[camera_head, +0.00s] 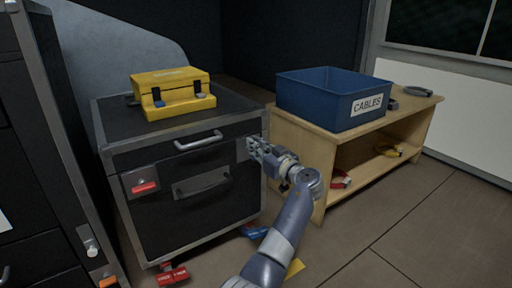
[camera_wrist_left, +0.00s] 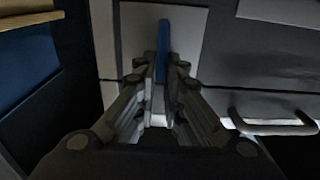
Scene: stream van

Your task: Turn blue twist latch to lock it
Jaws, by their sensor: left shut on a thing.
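The blue twist latch (camera_wrist_left: 164,42) shows in the left wrist view as a narrow blue bar running up and down the picture, in front of a light grey plate (camera_wrist_left: 194,38). My left gripper (camera_wrist_left: 160,72) is shut on it, with one finger on each side; the fingers hide its lower part. In the head view my left gripper (camera_head: 252,148) is at the right front edge of the black drawer case (camera_head: 225,225), beside the latch's mounting plate (camera_head: 242,152). The gripper hides the latch there. My right gripper is not in view.
A drawer handle (camera_head: 199,141) and a lower handle (camera_head: 201,184) stick out left of my gripper. A red latch (camera_head: 145,187) is on the left front. A yellow toolbox (camera_head: 180,105) sits on top. A wooden bench (camera_head: 300,165) with a blue bin (camera_head: 318,105) stands close at right.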

